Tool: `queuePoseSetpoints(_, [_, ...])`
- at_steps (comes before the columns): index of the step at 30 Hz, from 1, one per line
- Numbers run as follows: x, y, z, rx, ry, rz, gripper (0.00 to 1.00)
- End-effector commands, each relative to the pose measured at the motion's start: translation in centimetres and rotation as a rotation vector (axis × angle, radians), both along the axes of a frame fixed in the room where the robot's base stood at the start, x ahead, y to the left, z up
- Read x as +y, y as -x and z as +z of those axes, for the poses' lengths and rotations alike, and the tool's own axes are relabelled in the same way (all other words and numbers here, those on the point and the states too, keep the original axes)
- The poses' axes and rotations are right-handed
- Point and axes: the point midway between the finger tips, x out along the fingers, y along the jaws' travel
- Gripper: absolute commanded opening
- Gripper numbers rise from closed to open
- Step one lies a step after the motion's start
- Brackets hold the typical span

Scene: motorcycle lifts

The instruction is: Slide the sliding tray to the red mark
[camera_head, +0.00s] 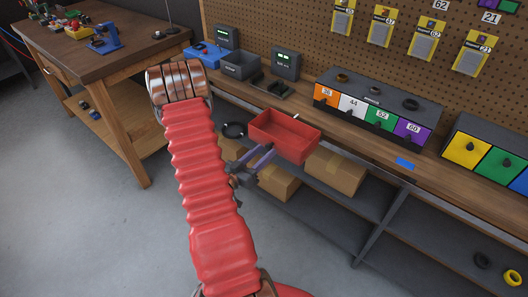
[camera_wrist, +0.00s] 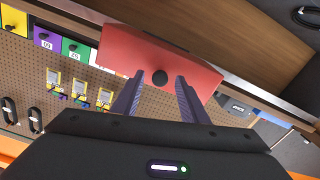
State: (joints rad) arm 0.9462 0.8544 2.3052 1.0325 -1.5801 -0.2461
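The sliding tray is an open red box (camera_head: 285,137) at the front edge of the long wooden bench. In the wrist view its red front face (camera_wrist: 190,62) fills the upper middle, with a dark round knob (camera_wrist: 159,77) on it. My gripper (camera_head: 266,156) has purple fingers pointing at the tray's front from the lower left. In the wrist view my gripper (camera_wrist: 160,76) is open, with one finger on each side of the knob; whether either touches it I cannot tell. I can make out no red mark; a blue mark (camera_head: 404,163) lies on the bench edge to the right.
A drawer unit with coloured fronts (camera_head: 372,113) stands on the bench right of the tray, with another at the far right. A grey bin (camera_head: 240,66) and small devices stand to the left. Cardboard boxes (camera_head: 335,172) sit on the shelf below. A workbench (camera_head: 92,47) stands far left.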

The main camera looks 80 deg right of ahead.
Motion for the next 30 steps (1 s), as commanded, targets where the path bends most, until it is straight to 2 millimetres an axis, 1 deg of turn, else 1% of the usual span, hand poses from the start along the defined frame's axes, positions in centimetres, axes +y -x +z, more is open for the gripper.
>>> queuePoseSetpoints(4, [-0.73,0.36,0.01,0.001,0.0,-0.001,0.4])
queuePoseSetpoints(13, [-0.83,0.38,0.0,0.001,0.0,0.0,0.39])
queuePoseSetpoints(30, [-0.8,0.4,0.0,0.001,0.0,-0.001,0.0])
